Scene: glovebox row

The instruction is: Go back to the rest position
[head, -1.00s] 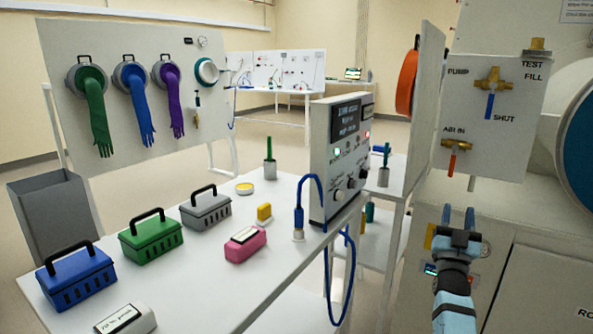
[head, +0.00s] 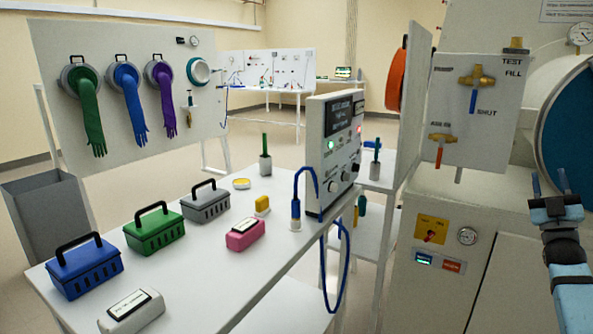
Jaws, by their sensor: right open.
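My right gripper (head: 549,186) is at the right edge of the head view, its two fingers apart and nothing between them. It is in front of the large round blue door (head: 568,130) of the white machine, apart from the valve panel (head: 470,112). My right arm comes up from the lower right corner. My left gripper is not in view.
A grey bin (head: 48,215) stands left. Floor shows behind the table.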

